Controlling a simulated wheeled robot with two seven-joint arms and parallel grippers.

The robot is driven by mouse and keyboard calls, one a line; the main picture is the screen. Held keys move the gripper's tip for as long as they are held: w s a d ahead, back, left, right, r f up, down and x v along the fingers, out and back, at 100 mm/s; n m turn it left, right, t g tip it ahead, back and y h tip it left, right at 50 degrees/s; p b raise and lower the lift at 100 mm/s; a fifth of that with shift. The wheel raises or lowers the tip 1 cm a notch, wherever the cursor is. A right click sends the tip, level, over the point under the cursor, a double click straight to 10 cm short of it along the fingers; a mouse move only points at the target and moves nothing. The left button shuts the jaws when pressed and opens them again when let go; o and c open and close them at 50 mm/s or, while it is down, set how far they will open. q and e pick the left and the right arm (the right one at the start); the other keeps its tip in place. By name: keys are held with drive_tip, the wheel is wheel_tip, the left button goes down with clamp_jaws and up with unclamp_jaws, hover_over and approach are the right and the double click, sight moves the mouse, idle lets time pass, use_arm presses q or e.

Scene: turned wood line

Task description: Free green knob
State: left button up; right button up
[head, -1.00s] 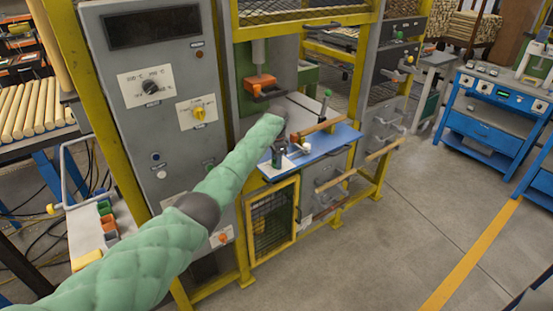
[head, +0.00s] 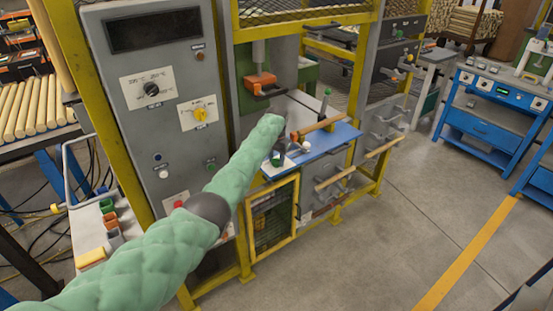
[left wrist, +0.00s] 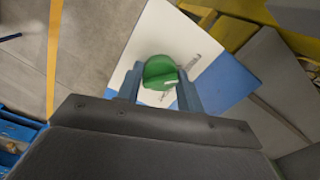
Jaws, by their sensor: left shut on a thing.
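The green knob (left wrist: 160,72) is round and stands on a white plate (left wrist: 152,30) in the left wrist view. It sits between the two blue-grey fingers of my left gripper (left wrist: 161,90), which is shut on it. In the head view the green knob (head: 276,161) shows small on the blue shelf (head: 330,142) of the yellow-framed machine, below my left gripper (head: 281,150). My sleeved arm and hand hide part of that spot. My right gripper is not in view.
A wooden-handled lever (head: 320,127) and an upright lever with a green ball (head: 327,92) stand close by on the shelf. An orange press head (head: 260,84) hangs behind. A wooden rail (head: 358,164) runs in front. The floor at right is clear.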

use_arm(q)
drive_tip(key=shift+r, duration=0.1)
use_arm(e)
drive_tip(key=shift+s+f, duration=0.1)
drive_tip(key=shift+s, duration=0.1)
use_arm(q)
drive_tip(key=o, duration=1)
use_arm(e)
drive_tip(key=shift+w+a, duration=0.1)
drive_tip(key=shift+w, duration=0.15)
use_arm(q)
drive_tip(key=shift+r, duration=0.1)
drive_tip(key=shift+r+b, duration=0.35)
wheel_tip(320, 180, up, 5)
drive_tip(key=shift+d+f+b, duration=0.1)
drive_tip(key=shift+b, duration=0.85)
drive_tip(key=shift+r, duration=1.05)
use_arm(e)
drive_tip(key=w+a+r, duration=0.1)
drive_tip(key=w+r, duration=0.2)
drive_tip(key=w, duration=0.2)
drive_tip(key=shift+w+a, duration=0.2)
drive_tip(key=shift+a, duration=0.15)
